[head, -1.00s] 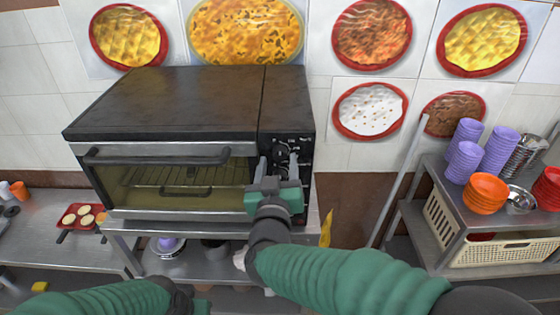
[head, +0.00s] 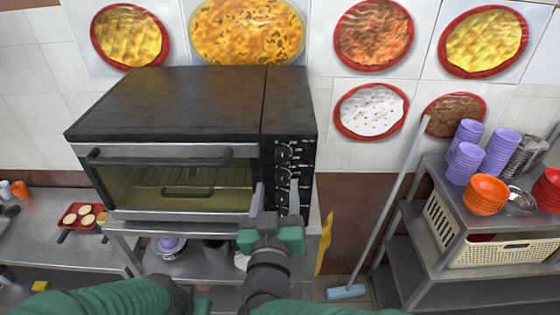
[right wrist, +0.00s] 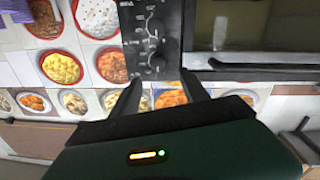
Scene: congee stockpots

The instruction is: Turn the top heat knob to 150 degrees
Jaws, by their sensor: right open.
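The oven (head: 190,100) has a dark control panel at its right side with a column of round black knobs. The top heat knob (head: 283,149) is the uppermost of them. My right gripper (head: 276,190) is open and empty in front of the lower panel, its fingers pointing up and below the top knob. In the right wrist view, which looks upside down, the top knob (right wrist: 157,62) shows just beyond and between the open fingers, apart from them; another knob (right wrist: 154,26) is farther up the picture. The knob's marks are too small to read.
The oven door handle (head: 158,156) juts out left of the panel. A steel shelf (head: 440,215) with purple and orange bowls stands at the right. A mop (head: 385,220) leans between it and the oven. A red tray (head: 82,216) lies on the left counter.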

